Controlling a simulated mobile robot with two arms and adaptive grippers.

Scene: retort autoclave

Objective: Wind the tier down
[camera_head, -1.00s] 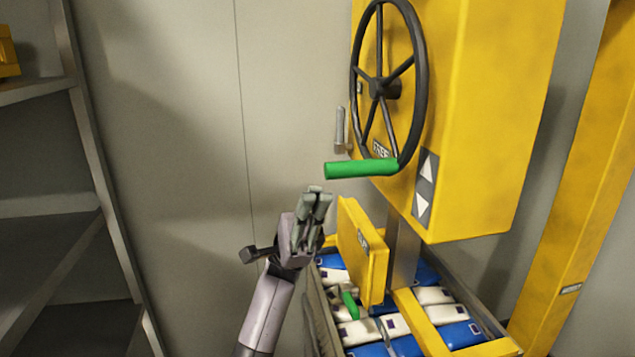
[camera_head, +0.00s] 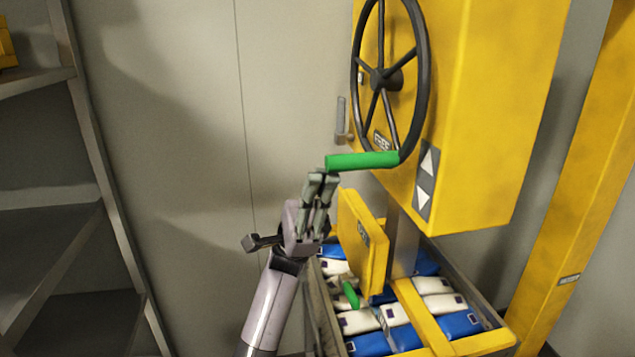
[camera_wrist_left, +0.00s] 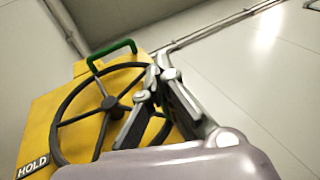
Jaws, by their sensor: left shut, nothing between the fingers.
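A black spoked handwheel (camera_head: 386,79) is mounted on a yellow housing (camera_head: 490,110). A green handle (camera_head: 362,160) sticks out to the left from its lower rim. My left gripper (camera_head: 322,178) is shut and empty, its fingertips just below the left end of the green handle; I cannot tell whether they touch. In the left wrist view the wheel (camera_wrist_left: 109,102) shows behind the shut fingers (camera_wrist_left: 157,72). A label reading FREE (camera_head: 382,142) sits behind the lower wheel. A label reading HOLD (camera_wrist_left: 32,165) shows in the wrist view. My right gripper is out of view.
A crate of blue and white pouches (camera_head: 397,338) stands below, with a yellow plate (camera_head: 366,250) over it. A small grey lever (camera_head: 342,118) is left of the wheel. Grey shelving (camera_head: 100,170) stands at the left, a yellow post (camera_head: 560,210) at the right.

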